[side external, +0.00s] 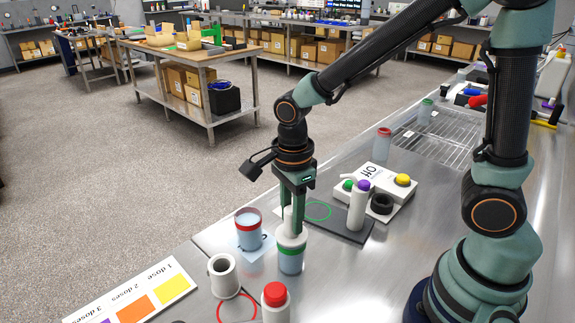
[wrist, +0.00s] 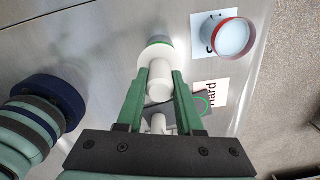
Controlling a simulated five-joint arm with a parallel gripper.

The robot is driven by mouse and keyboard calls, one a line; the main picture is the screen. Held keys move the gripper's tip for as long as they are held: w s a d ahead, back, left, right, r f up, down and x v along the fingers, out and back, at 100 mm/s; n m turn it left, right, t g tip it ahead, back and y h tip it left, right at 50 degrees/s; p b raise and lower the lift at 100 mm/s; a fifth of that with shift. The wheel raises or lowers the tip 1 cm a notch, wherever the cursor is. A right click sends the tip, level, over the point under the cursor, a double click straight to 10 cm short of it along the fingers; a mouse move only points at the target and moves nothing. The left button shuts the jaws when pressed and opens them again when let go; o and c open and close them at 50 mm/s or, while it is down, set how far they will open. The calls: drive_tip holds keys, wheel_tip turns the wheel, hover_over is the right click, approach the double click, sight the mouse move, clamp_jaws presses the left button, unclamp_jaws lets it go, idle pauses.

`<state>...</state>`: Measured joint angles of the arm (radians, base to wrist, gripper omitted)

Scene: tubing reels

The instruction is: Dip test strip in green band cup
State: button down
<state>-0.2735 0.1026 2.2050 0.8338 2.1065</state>
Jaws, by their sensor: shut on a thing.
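My gripper (side external: 292,205) points down at the near part of the steel bench. Its green fingers (wrist: 158,85) are shut on the narrow white neck of a white-topped piece (wrist: 160,76). Below this, the wide white top (side external: 291,241) sits at the mouth of a clear cup with a green band and bluish contents (side external: 291,262); I cannot tell if it is a lid or a separate piece. A cup with a red band (side external: 248,238) and pale blue liquid stands just left, and also shows in the wrist view (wrist: 233,40). I cannot make out a test strip.
A white cylindrical holder (side external: 223,277) and a red-capped white bottle (side external: 275,304) stand in front. A dose colour chart (side external: 137,301) lies front left. A wire rack (side external: 445,142) lies behind.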

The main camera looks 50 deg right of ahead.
drive_tip(key=shift+r, duration=0.1)
drive_tip(key=shift+r, duration=4.2)
